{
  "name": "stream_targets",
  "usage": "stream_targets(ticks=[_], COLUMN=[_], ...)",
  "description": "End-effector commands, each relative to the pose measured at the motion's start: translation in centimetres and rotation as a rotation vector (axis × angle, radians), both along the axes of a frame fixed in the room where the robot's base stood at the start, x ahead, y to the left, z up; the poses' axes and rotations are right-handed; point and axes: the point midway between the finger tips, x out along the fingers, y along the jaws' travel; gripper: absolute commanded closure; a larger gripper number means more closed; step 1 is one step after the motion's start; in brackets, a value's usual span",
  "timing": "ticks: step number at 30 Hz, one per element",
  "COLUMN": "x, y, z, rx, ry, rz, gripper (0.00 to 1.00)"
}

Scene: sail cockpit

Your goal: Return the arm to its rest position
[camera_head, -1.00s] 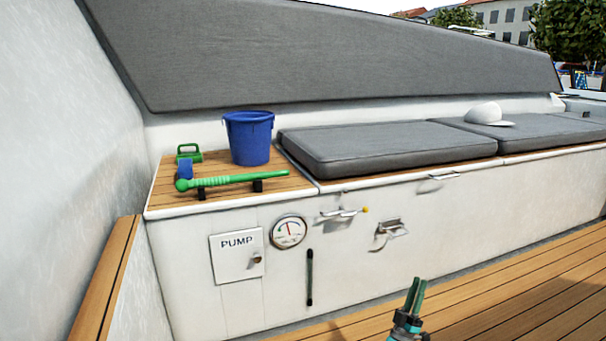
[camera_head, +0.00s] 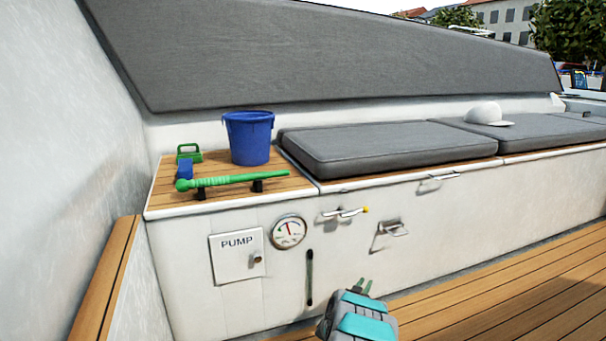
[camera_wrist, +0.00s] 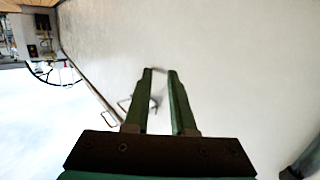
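My gripper (camera_head: 363,286) is at the bottom centre of the head view, in front of the white locker front, with my teal and grey wrist below it. In the wrist view its two green fingers (camera_wrist: 160,72) stand apart with a narrow gap, and nothing is held between them. The gripper touches nothing that I can see. Most of my arm is outside the head view.
The locker front carries a pump panel (camera_head: 237,257), a gauge (camera_head: 288,231), a yellow-tipped latch (camera_head: 343,212) and a handle (camera_head: 391,228). A blue bucket (camera_head: 249,139) and green pump handle (camera_head: 230,181) are on top. Teak floor (camera_head: 500,290) is clear at right.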

Motion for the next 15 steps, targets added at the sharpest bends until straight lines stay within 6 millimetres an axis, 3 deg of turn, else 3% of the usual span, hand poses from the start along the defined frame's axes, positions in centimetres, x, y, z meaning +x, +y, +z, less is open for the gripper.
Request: stream_targets(ticks=[3,8,15], x=[0.7,0.3,-3.5], y=[4.2,10.0,17.4], z=[1.8,4.4,10.0], rx=[0.132,0.277,0.428], ry=[0.059,0.152,0.301], rz=[0.095,0.234,0.442], gripper=[0.77,0.77,0.77])
